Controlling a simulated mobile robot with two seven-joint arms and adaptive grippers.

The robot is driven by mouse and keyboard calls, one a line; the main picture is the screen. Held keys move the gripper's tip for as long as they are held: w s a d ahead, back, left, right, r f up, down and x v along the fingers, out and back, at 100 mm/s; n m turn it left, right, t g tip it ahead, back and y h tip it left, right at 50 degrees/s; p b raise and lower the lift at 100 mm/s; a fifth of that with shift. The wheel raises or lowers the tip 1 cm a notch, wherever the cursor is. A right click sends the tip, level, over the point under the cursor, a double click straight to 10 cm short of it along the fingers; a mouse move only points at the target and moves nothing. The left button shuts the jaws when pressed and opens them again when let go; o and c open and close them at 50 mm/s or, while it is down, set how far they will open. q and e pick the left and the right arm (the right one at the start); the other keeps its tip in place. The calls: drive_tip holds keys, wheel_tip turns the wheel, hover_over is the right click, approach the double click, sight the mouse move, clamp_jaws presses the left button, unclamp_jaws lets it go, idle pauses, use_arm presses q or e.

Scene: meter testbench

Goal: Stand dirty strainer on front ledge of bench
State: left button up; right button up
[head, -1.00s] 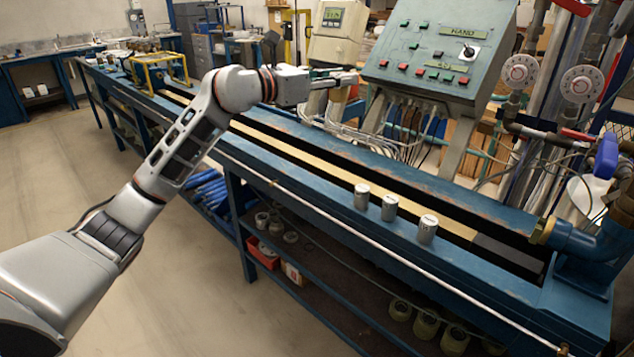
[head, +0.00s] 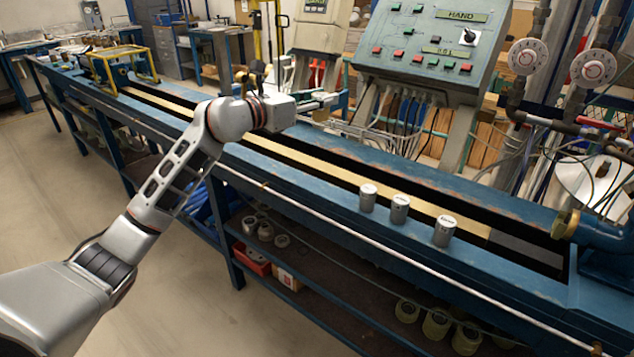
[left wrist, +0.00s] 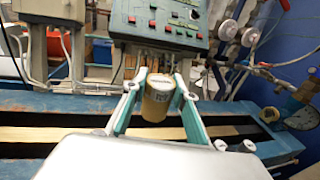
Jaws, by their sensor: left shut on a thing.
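My left gripper (head: 322,101) reaches over the bench from the left, in front of the control panel. In the left wrist view its two fingers (left wrist: 158,100) are shut on a tan, stained cylinder with a light top and a small label, the dirty strainer (left wrist: 157,103). It is held roughly upright above the bench channel. The blue front ledge (head: 325,195) of the bench carries three grey labelled canisters (head: 399,209) in a row. My right gripper is not in view.
The sloped control panel (head: 425,45) stands behind the bench, with hoses below it. A yellow frame (head: 122,66) sits at the far left end. A blue pipe fitting (head: 595,230) closes the right end. The ledge left of the canisters is clear.

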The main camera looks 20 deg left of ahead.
use_arm(q)
wheel_tip(320, 180, down, 20)
drive_tip(key=b, duration=0.4)
drive_tip(key=shift+r, duration=0.1)
drive_tip(key=o, duration=1.1)
drive_tip(key=shift+o, duration=0.2)
drive_tip(key=v, duration=1.1)
drive_tip(key=s+d+f+m+g+y, duration=0.1)
drive_tip(key=s+d+f+m+y, duration=0.1)
drive_tip(key=s+f+m, duration=0.9)
drive_tip(key=s+d+f+m+g+y, duration=0.1)
drive_tip(key=s+d+f+m+y, duration=0.1)
drive_tip(key=s+f+m, duration=0.9)
drive_tip(key=s+d+f+m+g+y, duration=0.2)
drive_tip(key=s+d+f+m, duration=0.1)
drive_tip(key=s+f+m, duration=0.9)
wheel_tip(320, 180, down, 2)
drive_tip(key=shift+d+f+y+p, duration=0.1)
drive_tip(key=shift+d+y+p, duration=0.2)
drive_tip(key=shift+d+p, duration=0.1)
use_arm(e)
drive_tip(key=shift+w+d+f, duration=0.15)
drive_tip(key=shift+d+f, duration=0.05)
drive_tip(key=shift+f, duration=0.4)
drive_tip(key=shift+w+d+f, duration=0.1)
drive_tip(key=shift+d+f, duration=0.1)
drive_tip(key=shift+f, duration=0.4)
